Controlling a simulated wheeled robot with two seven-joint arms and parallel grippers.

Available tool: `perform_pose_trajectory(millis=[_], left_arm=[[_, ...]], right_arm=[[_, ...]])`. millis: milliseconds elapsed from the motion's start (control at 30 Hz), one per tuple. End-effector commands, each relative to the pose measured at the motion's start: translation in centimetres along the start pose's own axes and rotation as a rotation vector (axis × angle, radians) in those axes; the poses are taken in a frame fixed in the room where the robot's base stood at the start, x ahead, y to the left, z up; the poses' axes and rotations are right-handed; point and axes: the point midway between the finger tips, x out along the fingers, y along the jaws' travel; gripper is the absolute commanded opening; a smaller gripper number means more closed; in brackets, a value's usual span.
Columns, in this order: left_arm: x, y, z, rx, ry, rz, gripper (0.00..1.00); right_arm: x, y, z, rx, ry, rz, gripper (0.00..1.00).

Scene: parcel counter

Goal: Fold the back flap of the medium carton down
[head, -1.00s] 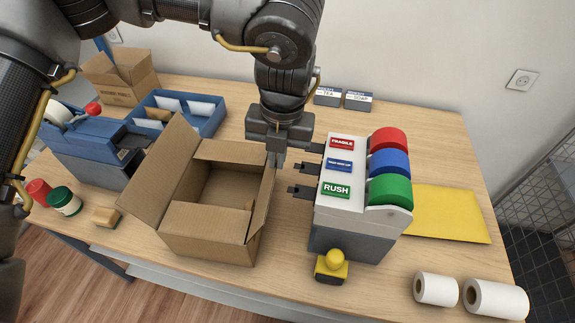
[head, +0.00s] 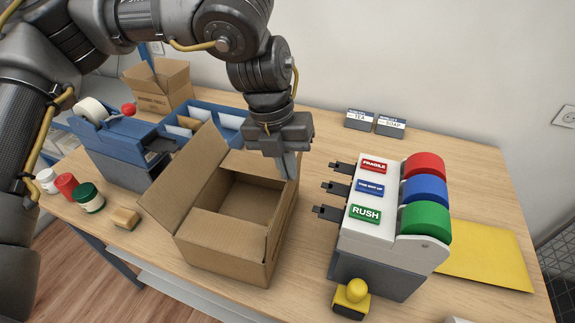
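The medium carton (head: 225,253) is an open brown box in the middle of the counter. Its back flap (head: 252,164) shows as a panel along the far edge, but its exact tilt is hard to tell. The left flap (head: 183,180) slants up and outward. The front flap (head: 227,229) lies over the near part of the opening, and the right flap (head: 278,218) is near upright. My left gripper (head: 289,170) points down at the carton's back right corner, its fingers together and seemingly empty. It hides that corner, so I cannot tell if it touches. My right gripper is not in view.
A label dispenser (head: 345,240) with coloured rolls stands close to the carton's right, its black tabs pointing toward it. A blue tape machine (head: 120,150), blue tray (head: 232,112) and small carton (head: 160,88) are left and behind. A yellow stamp (head: 351,298) stands in front.

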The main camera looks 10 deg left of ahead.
Motion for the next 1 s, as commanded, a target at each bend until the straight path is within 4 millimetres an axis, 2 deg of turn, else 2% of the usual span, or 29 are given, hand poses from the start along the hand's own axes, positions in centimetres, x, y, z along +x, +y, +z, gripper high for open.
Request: perform_pose_trajectory(millis=[33,133,467,567,800,1000], left_arm=[[0.2,0.0,-0.1,0.001,0.004,0.002,0.00],[0.2,0.0,-0.1,0.001,0.004,0.002,0.13],[-0.3,0.0,0.0,0.000,0.001,0.001,0.13],[-1.4,0.0,0.1,-0.001,-0.002,0.001,0.13],[-6.2,0.0,0.1,-0.001,-0.003,0.000,0.13],[-9.4,0.0,0.1,-0.001,0.001,0.002,0.13]], right_arm=[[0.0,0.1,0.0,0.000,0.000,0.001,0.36],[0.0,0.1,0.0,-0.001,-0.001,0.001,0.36],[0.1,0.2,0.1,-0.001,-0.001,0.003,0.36],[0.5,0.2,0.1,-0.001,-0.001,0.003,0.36],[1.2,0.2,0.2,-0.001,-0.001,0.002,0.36],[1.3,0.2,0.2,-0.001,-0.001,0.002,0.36]])
